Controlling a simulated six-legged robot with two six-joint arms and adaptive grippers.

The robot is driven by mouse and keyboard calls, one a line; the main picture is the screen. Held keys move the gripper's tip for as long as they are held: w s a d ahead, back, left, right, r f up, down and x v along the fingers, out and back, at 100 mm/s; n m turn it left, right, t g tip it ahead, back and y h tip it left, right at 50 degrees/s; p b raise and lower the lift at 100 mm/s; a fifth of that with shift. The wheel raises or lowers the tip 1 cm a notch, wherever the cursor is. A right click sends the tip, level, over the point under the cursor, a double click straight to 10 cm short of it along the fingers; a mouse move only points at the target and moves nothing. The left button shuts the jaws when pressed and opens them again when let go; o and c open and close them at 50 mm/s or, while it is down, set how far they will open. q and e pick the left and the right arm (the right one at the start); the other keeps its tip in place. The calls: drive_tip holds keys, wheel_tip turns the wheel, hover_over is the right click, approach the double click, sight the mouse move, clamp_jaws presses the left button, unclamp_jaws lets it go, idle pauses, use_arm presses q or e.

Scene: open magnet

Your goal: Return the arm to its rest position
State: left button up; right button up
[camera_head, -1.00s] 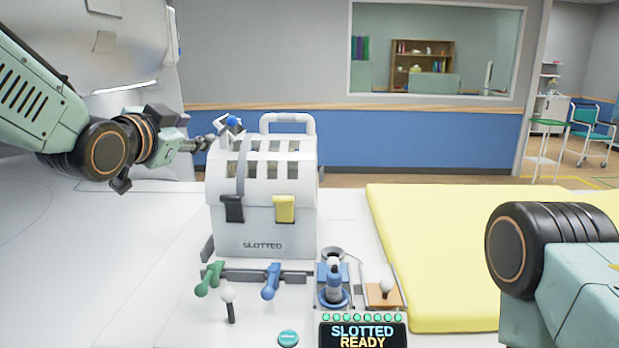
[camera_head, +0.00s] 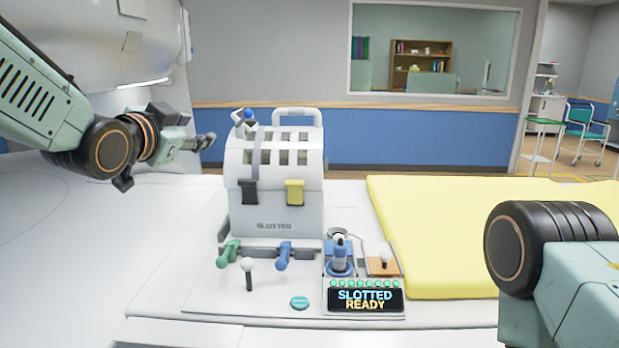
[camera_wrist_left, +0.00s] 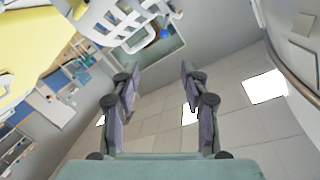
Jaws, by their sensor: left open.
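My left gripper (camera_head: 205,142) is raised at the left of the head view, to the left of the white slotted box and apart from it. In the left wrist view the gripper (camera_wrist_left: 158,80) has its two fingers spread with nothing between them. My right arm shows only in part at the lower right of the head view, and its gripper is out of the picture. The white box (camera_head: 275,211) labelled SLOTTED stands upright on the console, with a blue-tipped part (camera_head: 248,115) at its top left. The box also shows in part at the top of the left wrist view (camera_wrist_left: 113,22).
A green lever (camera_head: 228,253), a blue lever (camera_head: 284,256), a white knob (camera_head: 248,265) and a blue joystick (camera_head: 340,257) stand before the box. A display (camera_head: 365,300) reads SLOTTED READY. A yellow pad (camera_head: 460,235) lies right. The white surface (camera_head: 90,240) at left is clear.

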use_arm(q)
drive_tip(key=s+f+n+g+y, duration=0.1)
drive_tip(key=s+f+n+g, duration=0.3)
drive_tip(key=f, duration=0.8)
drive_tip(key=s+f+n+g+b, duration=0.1)
drive_tip(key=s+f, duration=0.5)
drive_tip(key=f, duration=0.5)
drive_tip(key=s+f+n+g+y, duration=0.1)
drive_tip(key=s+f+n+g, duration=0.3)
drive_tip(key=f, duration=0.8)
drive_tip(key=s+f+g, duration=0.2)
drive_tip(key=s+f, duration=0.5)
drive_tip(key=s, duration=0.3)
drive_tip(key=s+a+f+g+b, duration=0.1)
drive_tip(key=s+f+g, duration=0.1)
drive_tip(key=s+f, duration=0.5)
drive_tip(key=s+f+g, duration=0.3)
drive_tip(key=s+f, duration=0.4)
drive_tip(key=s, duration=0.8)
drive_tip(key=shift+a+y+b, duration=0.3)
drive_tip(key=shift+y+b, duration=0.05)
drive_tip(key=shift+y, duration=0.05)
use_arm(e)
wheel_tip(320, 180, down, 3)
drive_tip(key=shift+s+d+r, duration=0.1)
drive_tip(key=shift+d+r, duration=0.05)
use_arm(q)
drive_tip(key=shift+f, duration=0.1)
drive_tip(key=shift+w, duration=0.1)
